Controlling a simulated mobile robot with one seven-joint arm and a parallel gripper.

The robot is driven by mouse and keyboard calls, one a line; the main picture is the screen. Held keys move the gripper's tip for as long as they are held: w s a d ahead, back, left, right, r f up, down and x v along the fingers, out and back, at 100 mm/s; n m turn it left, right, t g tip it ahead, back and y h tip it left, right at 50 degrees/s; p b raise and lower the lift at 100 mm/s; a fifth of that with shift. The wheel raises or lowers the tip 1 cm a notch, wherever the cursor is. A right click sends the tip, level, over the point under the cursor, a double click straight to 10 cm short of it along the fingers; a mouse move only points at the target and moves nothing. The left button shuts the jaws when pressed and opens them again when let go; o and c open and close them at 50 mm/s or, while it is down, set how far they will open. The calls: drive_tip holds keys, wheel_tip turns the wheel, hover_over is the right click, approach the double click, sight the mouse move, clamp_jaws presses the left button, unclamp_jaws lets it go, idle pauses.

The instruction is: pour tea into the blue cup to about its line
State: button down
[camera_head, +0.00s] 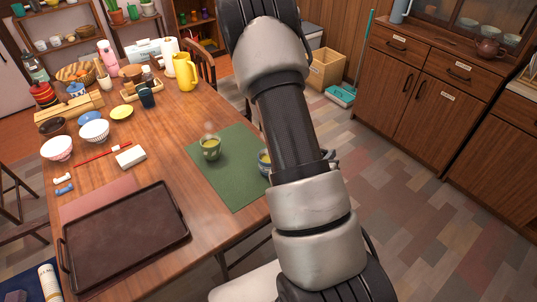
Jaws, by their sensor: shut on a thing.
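A blue-grey cup (264,162) stands at the right side of the green mat (232,190), partly hidden behind my arm. A yellowish patch shows at it, but I cannot tell how full it is or see a line. A green cup (210,150) with greenish liquid and faint steam stands on the mat to its left. My arm reaches across the right of the mat; my gripper is hidden behind it. A small dark grey-blue part (329,157) sticks out right of the arm; I cannot tell what it is.
A dark tray (125,243) fills the table's near left. Bowls (57,148), a white block (130,156), a yellow jug (185,71) and a dark blue cup (147,98) stand farther back. A reddish-brown teapot (489,48) stands on the right cabinet.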

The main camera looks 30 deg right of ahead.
drive_tip(key=s+d+f+m+t+y+b, duration=0.1)
drive_tip(key=s+d+f+m+b, duration=0.1)
drive_tip(key=f, duration=0.6)
drive_tip(key=shift+s+d+m+y, duration=0.35)
drive_tip(key=shift+s+m, duration=0.25)
drive_tip(key=shift+s, duration=0.1)
drive_tip(key=shift+d+t, duration=0.15)
drive_tip(key=shift+t, duration=0.15)
drive_tip(key=shift+r, duration=0.15)
wheel_tip(320, 180, up, 5)
drive_tip(key=p, duration=0.5)
